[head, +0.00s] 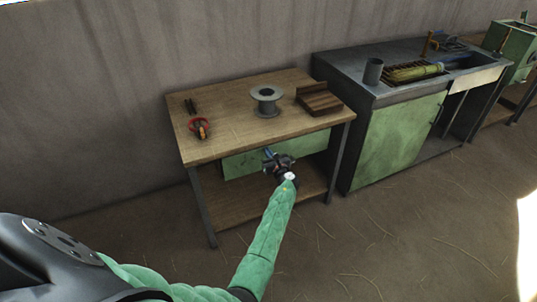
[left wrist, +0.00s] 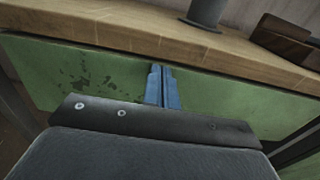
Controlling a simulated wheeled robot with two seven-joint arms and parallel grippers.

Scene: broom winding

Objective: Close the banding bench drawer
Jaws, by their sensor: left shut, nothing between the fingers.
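The wooden banding bench (head: 225,130) stands against the wall. Its drawer has a green front (head: 238,163), close under the tabletop's front edge. In the left wrist view the worn green drawer front (left wrist: 85,80) spans most of the picture below the wooden edge. It looks flush or nearly flush with the bench; I cannot tell if a small gap is left. My left gripper (head: 268,155) is at the front's middle, its blue fingers (left wrist: 161,69) shut and empty, pointing at the panel. Whether they touch it is unclear. My right gripper is not in view.
On the benchtop are a grey spool (head: 267,104), a brown wooden block (head: 319,101), an orange-red tool (head: 199,128) and a small dark tool (head: 190,106). A lower shelf (head: 240,203) is bare. A green sink cabinet (head: 398,140) stands to the right. The floor in front has straw.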

